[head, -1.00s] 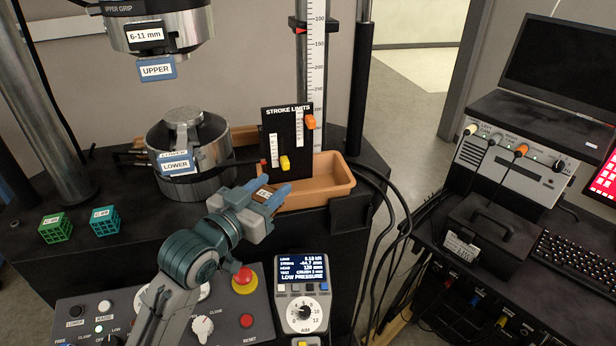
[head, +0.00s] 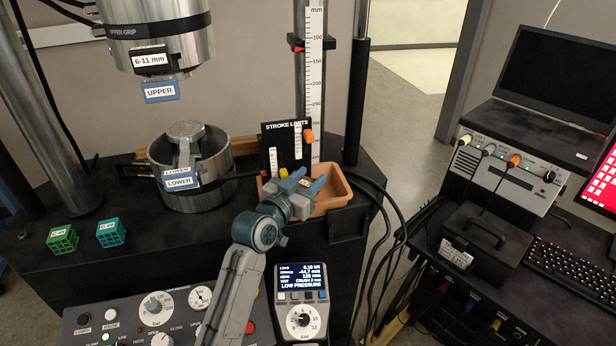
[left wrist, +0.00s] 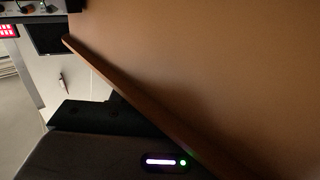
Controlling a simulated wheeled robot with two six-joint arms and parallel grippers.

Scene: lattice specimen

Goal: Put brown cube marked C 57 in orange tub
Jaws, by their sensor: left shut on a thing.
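The orange tub (head: 336,196) stands on the dark bench, right of the lower grip. My left gripper (head: 306,180) is over the tub, its blue fingertips shut on a small brown cube (head: 305,183). Little of the cube shows between the fingers, and its marking is too small to read. The gripper and wrist hide part of the tub's inside. In the left wrist view a large brown-orange surface (left wrist: 210,70) fills most of the picture, very close; I cannot tell whether it is cube or tub. My right gripper is not in view.
A black stroke limits panel (head: 287,148) stands just behind the tub. The lower grip (head: 190,175) is to the left. A green cube (head: 62,239) and a teal cube (head: 111,232) sit at the far left. Black cables (head: 385,215) run down right of the tub.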

